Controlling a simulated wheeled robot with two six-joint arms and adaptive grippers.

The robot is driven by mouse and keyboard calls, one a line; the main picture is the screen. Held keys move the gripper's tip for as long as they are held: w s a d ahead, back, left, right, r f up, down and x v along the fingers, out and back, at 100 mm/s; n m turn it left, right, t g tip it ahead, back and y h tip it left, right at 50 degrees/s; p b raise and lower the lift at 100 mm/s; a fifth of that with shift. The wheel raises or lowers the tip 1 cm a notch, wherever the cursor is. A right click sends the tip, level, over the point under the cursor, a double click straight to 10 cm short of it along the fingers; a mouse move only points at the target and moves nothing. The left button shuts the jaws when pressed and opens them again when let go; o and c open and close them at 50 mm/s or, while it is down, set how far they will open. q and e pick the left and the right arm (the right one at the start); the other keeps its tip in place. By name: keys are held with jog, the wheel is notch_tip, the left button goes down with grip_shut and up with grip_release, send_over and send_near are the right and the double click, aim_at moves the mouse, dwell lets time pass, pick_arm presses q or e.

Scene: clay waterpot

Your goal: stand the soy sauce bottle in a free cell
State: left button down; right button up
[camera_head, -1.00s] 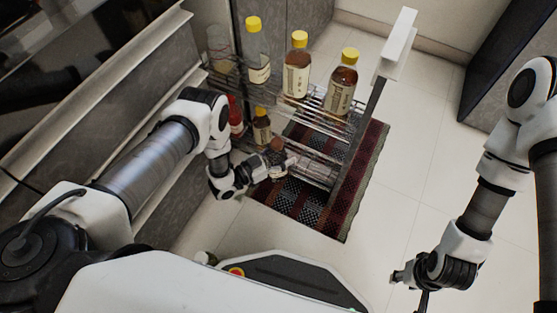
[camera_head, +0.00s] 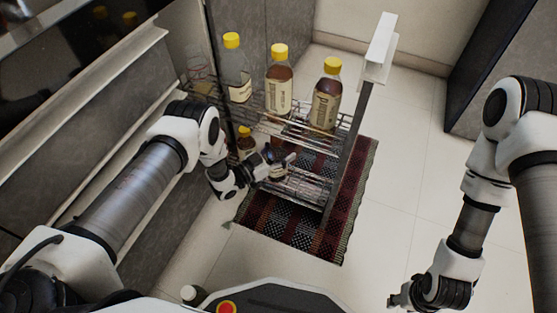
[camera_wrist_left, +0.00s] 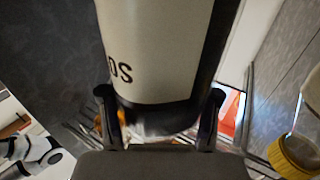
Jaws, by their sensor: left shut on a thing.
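My left gripper (camera_head: 281,168) reaches into the lower part of a wire rack (camera_head: 345,122). In the left wrist view its two fingers (camera_wrist_left: 160,115) are shut on a bottle (camera_wrist_left: 150,50) with a cream label and dark edges, which I take as the soy sauce bottle. In the head view the held bottle is hard to make out by the gripper. My right gripper (camera_head: 405,298) hangs low at the right, away from the rack; its fingers are too unclear to tell.
The top tier holds a clear bottle (camera_head: 236,70) and two brown bottles (camera_head: 278,85) (camera_head: 326,98), all yellow-capped. A small dark bottle (camera_head: 245,142) stands lower, left of the left gripper. A white-topped post (camera_head: 381,45) rises at the rack's right. Floor (camera_head: 395,190) right of it is clear.

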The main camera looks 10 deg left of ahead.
pick_arm(q)
jog(key=f+b, duration=0.1)
jog(key=b, duration=0.1)
jog(key=w+f+b, duration=0.1)
jog(key=f+b, duration=0.1)
jog(key=w+f+b, duration=0.1)
jog(key=f+b, duration=0.1)
jog(key=shift+w+d+f, duration=0.15)
jog(key=shift+w+d, duration=0.1)
dwell(0.6)
jog(key=shift+c, duration=0.9)
grip_release()
jog(key=v, duration=1.2)
